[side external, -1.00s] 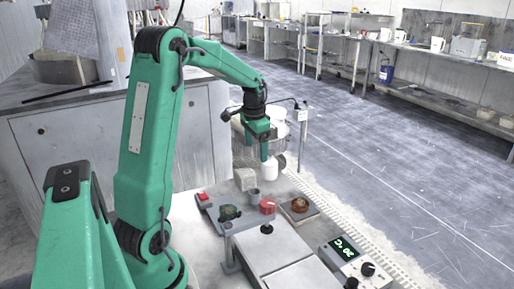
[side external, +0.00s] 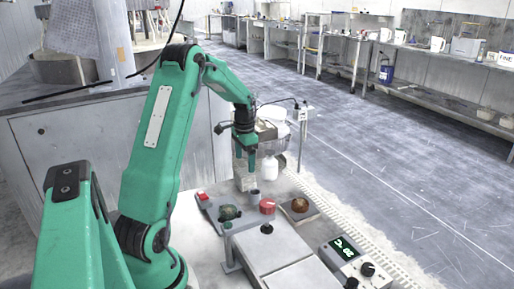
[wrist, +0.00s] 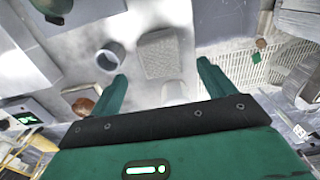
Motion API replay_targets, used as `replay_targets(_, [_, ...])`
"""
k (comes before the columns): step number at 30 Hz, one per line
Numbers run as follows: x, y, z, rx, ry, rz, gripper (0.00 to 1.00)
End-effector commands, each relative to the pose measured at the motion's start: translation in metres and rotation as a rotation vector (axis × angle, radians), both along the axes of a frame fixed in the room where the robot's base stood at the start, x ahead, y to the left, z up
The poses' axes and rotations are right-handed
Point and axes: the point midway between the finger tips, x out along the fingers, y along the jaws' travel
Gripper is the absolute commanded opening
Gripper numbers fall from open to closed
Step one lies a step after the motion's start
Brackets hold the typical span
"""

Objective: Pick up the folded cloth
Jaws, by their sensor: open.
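The folded cloth (wrist: 159,54) is a grey, coarsely textured square lying on the pale worktop in the wrist view. In the side view the cloth (side external: 244,182) is a small grey block behind the dark cup, below my gripper. My gripper (wrist: 162,69) is open and empty. The cloth appears between its two green fingers in the wrist view, slightly beyond the tips. In the side view my gripper (side external: 245,166) points down and its fingers overlap the cloth's upper part. I cannot tell the exact gap.
A white bottle (side external: 270,168) stands just right of the cloth. A dark cup (side external: 254,195) is in front. A red tin (side external: 267,206), a green item (side external: 229,212) and a brown round object (side external: 300,205) are nearer. A unit with a lit display (side external: 345,248) is front right.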

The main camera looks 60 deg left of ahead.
Motion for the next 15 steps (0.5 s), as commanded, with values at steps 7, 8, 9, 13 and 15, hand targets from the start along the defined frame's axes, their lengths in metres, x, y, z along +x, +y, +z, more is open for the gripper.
replay_targets(7, [0.0,0.0,-0.004,-0.001,0.001,0.0,0.82])
replay_targets(8, [0.0,0.0,-0.005,-0.001,0.001,0.0,0.82])
replay_targets(9, [0.0,0.0,-0.007,-0.001,0.002,0.0,0.82])
replay_targets(13, [-0.001,0.0,-0.018,-0.002,0.002,0.0,0.82])
replay_targets(15, [-0.001,0.0,-0.026,-0.002,0.002,0.0,0.82])
